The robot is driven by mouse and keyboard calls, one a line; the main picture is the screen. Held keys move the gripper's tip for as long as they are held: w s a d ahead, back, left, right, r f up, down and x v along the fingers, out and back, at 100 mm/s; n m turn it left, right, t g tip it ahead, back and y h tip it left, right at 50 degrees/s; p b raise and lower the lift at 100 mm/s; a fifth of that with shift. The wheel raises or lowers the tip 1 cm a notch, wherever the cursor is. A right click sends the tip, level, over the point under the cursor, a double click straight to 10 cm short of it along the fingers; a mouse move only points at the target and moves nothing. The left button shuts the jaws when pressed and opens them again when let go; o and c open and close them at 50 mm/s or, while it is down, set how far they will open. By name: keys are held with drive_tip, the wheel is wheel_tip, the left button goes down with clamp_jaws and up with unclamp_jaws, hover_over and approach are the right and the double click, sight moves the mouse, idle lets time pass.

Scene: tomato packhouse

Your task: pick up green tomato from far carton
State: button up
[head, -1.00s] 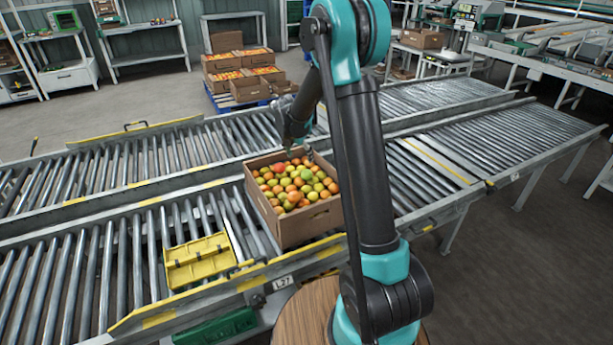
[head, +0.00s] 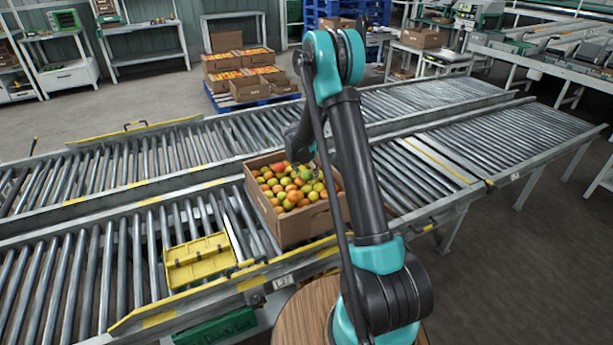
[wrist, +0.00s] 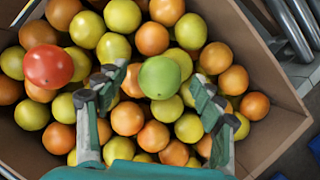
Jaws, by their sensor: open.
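The far carton (head: 318,224) is an open brown cardboard box on the roller conveyor, full of mixed tomatoes. In the wrist view its wall (wrist: 284,122) shows at the right. The green tomato (wrist: 159,77) lies on top of the pile near the middle of the wrist view. My gripper (wrist: 155,86) is open and empty, with one finger to the left and one to the right of the green tomato, apart from it. In the head view my arm partly hides the carton, and the fingers are too small to make out.
Yellow-green and orange tomatoes surround the green one, with a red tomato (wrist: 48,66) at the left. A yellow tray (head: 199,262) lies on the rollers left of the carton. Stacked cartons (head: 240,72) stand on a pallet behind the conveyors.

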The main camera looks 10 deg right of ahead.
drive_tip(key=shift+f, duration=0.15)
drive_tip(key=c, duration=0.9)
